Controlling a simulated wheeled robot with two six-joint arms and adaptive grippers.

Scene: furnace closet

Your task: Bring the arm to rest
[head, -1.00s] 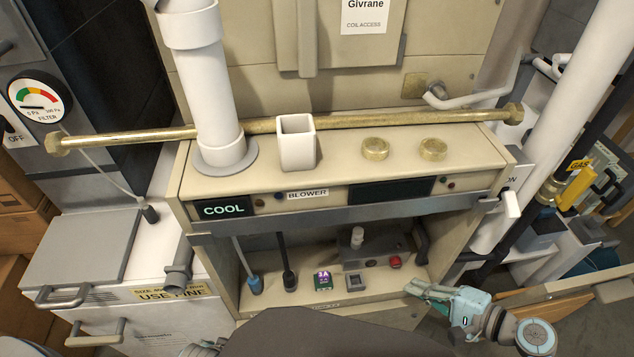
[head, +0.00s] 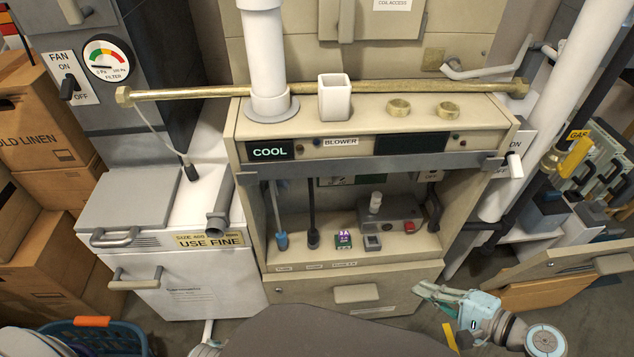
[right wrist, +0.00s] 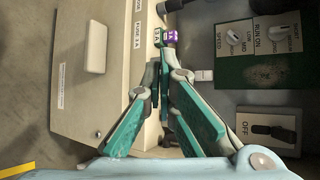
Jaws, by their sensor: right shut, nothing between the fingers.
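My right gripper (head: 420,291) is at the lower right in the head view, its teal-padded fingers pointing left. It is shut and empty. It is in front of and below the open shelf of the cream furnace cabinet (head: 290,290), near the cabinet's lower right edge. In the right wrist view the fingers (right wrist: 164,70) come together with nothing between them. Beyond them is a small fuse block with a purple label (right wrist: 169,37). My left gripper cannot be made out in the head view.
The shelf holds a grey box with a red button (head: 409,227) and a purple-green fuse (head: 343,239). A brass rod (head: 190,94) lies across the cabinet top beside a white square cup (head: 334,98). A blue basket (head: 100,338) is lower left.

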